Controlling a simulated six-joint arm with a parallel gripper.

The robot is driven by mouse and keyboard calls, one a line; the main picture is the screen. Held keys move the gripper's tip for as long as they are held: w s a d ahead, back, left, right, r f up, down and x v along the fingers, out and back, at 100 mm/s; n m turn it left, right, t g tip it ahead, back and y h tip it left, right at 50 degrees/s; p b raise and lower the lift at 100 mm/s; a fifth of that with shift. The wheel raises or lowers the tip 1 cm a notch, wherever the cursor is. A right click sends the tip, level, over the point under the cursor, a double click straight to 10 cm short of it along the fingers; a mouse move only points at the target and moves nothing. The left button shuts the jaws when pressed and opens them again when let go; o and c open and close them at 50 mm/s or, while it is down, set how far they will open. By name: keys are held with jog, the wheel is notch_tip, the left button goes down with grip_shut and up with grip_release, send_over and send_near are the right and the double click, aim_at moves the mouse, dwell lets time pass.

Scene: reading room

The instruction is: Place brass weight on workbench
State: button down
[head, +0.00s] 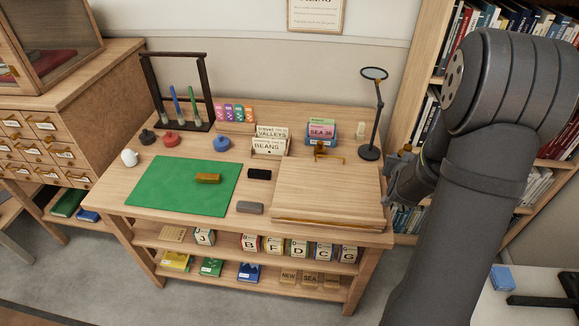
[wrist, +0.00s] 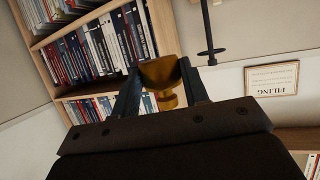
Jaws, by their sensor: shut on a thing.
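My gripper (wrist: 159,78) is shut on a brass-coloured weight (wrist: 166,100), which has a wide end and a narrower neck between the fingers. In the head view the weight (head: 407,148) shows only as a small bit of gold at my gripper (head: 398,172), mostly hidden by the arm. The gripper is to the right of the wooden workbench (head: 258,190), in front of the bookshelf. The weight appears held in the air, apart from the bench top.
A green mat (head: 165,190) with a brass-coloured block (head: 208,178) lies on the bench's left half. A magnifier stand (head: 369,152), card boxes (head: 268,140) and a rack (head: 150,85) stand behind. Little bare room lies between the mat and board.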

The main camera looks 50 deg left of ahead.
jog(key=s+a+n+g+y, duration=0.25)
jog(key=s+a, duration=0.65)
jog(key=a, duration=0.5)
jog(key=n+g+y, duration=0.4)
jog(key=n+g, duration=0.1)
jog(key=n, duration=0.1)
send_over(208, 196)
notch_tip(208, 196, down, 12)
jog(key=shift+r, duration=0.1)
jog(key=shift+f, duration=2.05)
jog(key=shift+f, duration=0.1)
jog(key=c, duration=0.8)
grip_release()
jog(key=shift+f+h, duration=0.1)
jog(key=shift+h, duration=0.15)
